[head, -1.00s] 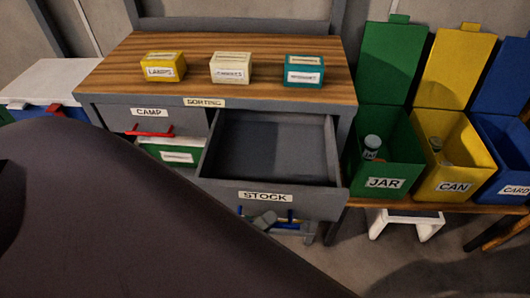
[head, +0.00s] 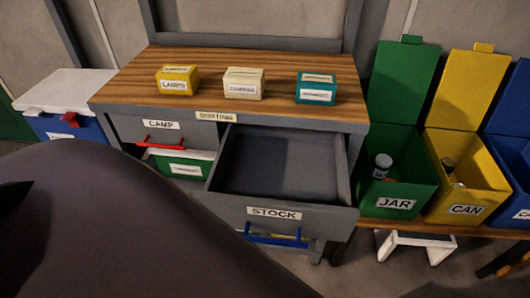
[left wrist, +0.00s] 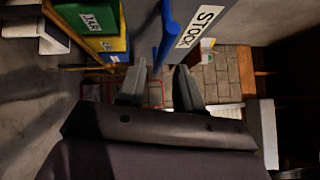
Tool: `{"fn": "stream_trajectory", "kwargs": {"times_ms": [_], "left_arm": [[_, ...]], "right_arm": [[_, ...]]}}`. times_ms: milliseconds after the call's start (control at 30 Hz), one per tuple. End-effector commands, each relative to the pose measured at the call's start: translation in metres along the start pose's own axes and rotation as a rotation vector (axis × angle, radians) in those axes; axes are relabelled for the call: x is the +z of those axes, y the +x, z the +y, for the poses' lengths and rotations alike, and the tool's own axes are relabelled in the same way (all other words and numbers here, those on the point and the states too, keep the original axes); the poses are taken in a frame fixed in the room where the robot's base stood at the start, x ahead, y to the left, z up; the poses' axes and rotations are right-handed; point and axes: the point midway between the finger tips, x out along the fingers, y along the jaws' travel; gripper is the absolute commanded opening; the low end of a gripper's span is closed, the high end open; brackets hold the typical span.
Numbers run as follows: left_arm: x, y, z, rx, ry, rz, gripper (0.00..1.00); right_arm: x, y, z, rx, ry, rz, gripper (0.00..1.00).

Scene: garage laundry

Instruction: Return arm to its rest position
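The STOCK drawer (head: 330,222) is pulled out of the grey workbench, and its tray looks empty. Its blue handle (head: 275,241) shows below the label, and also in the left wrist view (left wrist: 168,38). My left gripper (left wrist: 160,70) is open, with its two fingers apart and nothing between them. The handle lies beyond the fingertips and apart from them. In the head view my large dark arm link fills the lower left and hides part of the floor and bench; the gripper is not clearly seen there. My right gripper is in neither view.
Yellow (head: 177,80), cream (head: 243,84) and teal (head: 316,89) boxes stand on the wooden bench top (head: 215,60). Open JAR (head: 400,190) and CAN (head: 468,195) bins stand at right. A white stool (head: 412,241) is below them. A blue-and-white cooler (head: 75,128) is at left.

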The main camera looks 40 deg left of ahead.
Motion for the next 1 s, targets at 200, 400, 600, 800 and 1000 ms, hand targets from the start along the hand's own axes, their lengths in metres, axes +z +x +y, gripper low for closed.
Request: {"fn": "stream_trajectory", "kwargs": {"times_ms": [200, 400, 600, 800, 1000], "left_arm": [[0.000, -0.017, 0.000, -0.001, -0.001, 0.000, 0.36], [0.000, -0.018, -0.001, -0.002, 0.000, -0.001, 0.36], [0.000, -0.018, 0.000, -0.001, -0.001, 0.000, 0.36], [0.000, -0.018, 0.000, -0.001, -0.001, 0.000, 0.36], [0.000, -0.018, 0.000, 0.000, -0.001, 0.000, 0.36]], "right_arm": [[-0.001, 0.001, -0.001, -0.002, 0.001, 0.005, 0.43], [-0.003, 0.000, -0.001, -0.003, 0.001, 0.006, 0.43], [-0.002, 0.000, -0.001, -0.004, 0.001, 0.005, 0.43], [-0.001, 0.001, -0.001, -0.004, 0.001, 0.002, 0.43], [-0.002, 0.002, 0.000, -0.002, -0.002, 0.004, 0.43]]}}
